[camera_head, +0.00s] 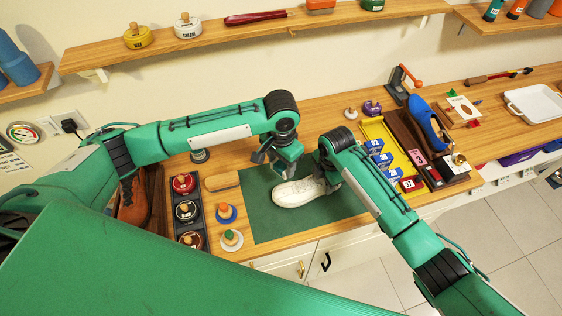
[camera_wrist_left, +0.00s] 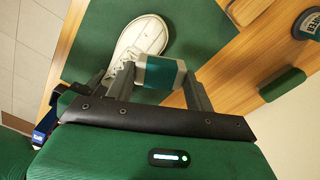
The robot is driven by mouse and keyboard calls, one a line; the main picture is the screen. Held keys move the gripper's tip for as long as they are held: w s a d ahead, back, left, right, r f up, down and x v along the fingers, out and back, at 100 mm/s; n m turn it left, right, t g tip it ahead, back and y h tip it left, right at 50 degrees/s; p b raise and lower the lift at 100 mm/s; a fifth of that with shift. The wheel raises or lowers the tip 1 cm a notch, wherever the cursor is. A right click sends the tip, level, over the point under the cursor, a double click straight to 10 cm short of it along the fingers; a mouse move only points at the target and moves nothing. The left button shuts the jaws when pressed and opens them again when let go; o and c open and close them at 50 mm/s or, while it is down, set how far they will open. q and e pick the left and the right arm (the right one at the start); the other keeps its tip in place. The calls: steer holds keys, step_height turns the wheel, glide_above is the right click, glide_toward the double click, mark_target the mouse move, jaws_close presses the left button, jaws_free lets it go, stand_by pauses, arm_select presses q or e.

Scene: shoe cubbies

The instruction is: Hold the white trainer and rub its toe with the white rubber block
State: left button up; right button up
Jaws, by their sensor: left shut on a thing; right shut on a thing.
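The white trainer (camera_head: 296,193) lies on the green mat (camera_head: 262,222), its toe to the left in the head view. It also shows in the left wrist view (camera_wrist_left: 143,35). My right gripper (camera_head: 328,182) is shut on the trainer at its heel end, partly hidden by its own arm. My left gripper (camera_head: 276,166) is by the far side of the toe. It is shut on the white rubber block (camera_wrist_left: 158,72), which has a green band and shows between the fingers in the left wrist view. I cannot tell whether the block touches the trainer.
A dark rack of round tins (camera_head: 187,212) and brush-like knobs (camera_head: 231,238) stand left of the mat. A wooden-backed brush (camera_head: 222,181) lies nearby. A yellow tray (camera_head: 383,132) with blue boxes (camera_head: 384,160) is to the right. The mat's front is clear.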

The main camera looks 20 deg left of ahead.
arm_select(q)
steer(key=m, duration=0.5)
steer(key=shift+r+m, duration=0.25)
steer(key=shift+m, duration=0.05)
arm_select(e)
steer(key=shift+s+f, duration=0.1)
steer(key=shift+f, duration=0.05)
arm_select(q)
steer(key=shift+f, duration=3.7)
arm_select(e)
steer(key=shift+d, duration=0.1)
steer(key=shift+c, duration=0.3)
arm_select(q)
steer(key=shift+s+d+f, duration=0.25)
steer(key=shift+s+d, duration=0.2)
steer(key=shift+s, duration=0.1)
steer(key=shift+c, duration=0.4)
steer(key=shift+s+d+r, duration=0.1)
steer(key=shift+s+d, duration=0.5)
steer(key=shift+s, duration=0.3)
steer(key=shift+s+d+r, duration=0.1)
steer(key=shift+s+d, duration=0.5)
steer(key=shift+s, duration=0.25)
steer(key=shift+w+a+f, duration=0.1)
steer(key=shift+w+a, duration=0.7)
steer(key=shift+w, duration=0.35)
steer(key=shift+w+a+f, duration=0.1)
steer(key=shift+w+a, duration=0.7)
steer(key=shift+w, duration=0.3)
steer(key=shift+r, duration=4.05)
